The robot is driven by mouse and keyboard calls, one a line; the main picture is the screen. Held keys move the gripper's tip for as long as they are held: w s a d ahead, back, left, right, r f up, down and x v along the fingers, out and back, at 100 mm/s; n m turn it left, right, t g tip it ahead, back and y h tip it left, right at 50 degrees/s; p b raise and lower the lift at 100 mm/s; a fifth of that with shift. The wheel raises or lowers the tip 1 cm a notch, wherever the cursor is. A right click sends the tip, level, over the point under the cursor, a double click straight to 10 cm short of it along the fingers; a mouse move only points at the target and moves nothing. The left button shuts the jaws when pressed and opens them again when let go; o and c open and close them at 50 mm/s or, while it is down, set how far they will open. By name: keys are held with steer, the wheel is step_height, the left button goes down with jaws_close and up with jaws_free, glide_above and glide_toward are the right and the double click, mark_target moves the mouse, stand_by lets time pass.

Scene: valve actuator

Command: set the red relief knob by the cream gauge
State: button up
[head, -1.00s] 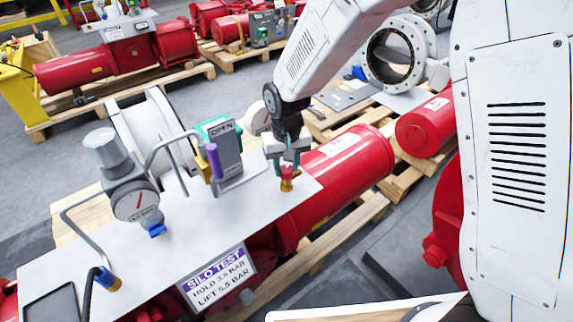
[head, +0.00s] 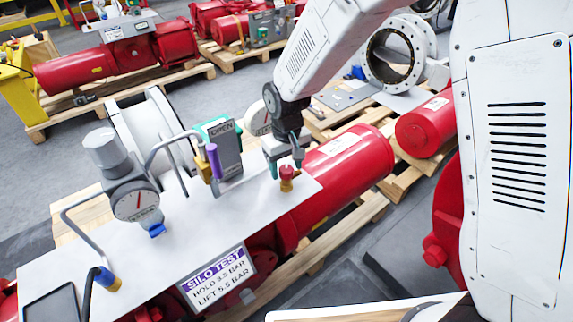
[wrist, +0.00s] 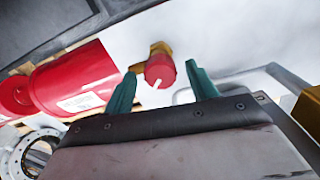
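The red relief knob (head: 287,172) sits on a brass fitting at the right end of the grey-white panel. In the wrist view the knob (wrist: 158,70) shows a white pointer mark running toward the lower left. My gripper (head: 284,160) is by the knob, and its teal fingers are spread. In the wrist view the gripper (wrist: 162,74) has a finger on each side of the knob, with gaps, touching neither side. A round cream-faced gauge (head: 257,120) is partly hidden behind my wrist. Another gauge (head: 136,203), with a pale dial and red needle, stands at the panel's left; its reading is too small to tell.
The panel (head: 215,225) carries bent grey pipes, a purple-sleeved lever (head: 214,160) and an OPEN indicator box (head: 225,150) left of my gripper. A sign (head: 217,277) reads SILO TEST, HOLD 3.5 BAR, LIFT 5.5 BAR. A red cylinder (head: 345,170) lies behind the knob.

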mark_target(287, 169)
steer(key=shift+r, duration=0.15)
step_height(287, 169, up, 8)
steer(key=shift+f, duration=0.2)
stand_by(0.5)
steer(key=s+d+r+m, duration=0.1)
steer(key=s+d+r, duration=0.4)
steer(key=s+d, duration=0.2)
steer(key=s+d+r+m+t, duration=0.1)
steer(key=s+d+r+m, duration=0.1)
steer(key=s+d+r, duration=0.3)
steer(key=s+d+r+m, duration=0.2)
steer(key=s+d+r, duration=0.4)
steer(key=s+d, duration=0.5)
steer(key=s, duration=0.3)
steer(key=shift+s, duration=0.3)
steer(key=shift+a, duration=0.1)
stand_by(2.1)
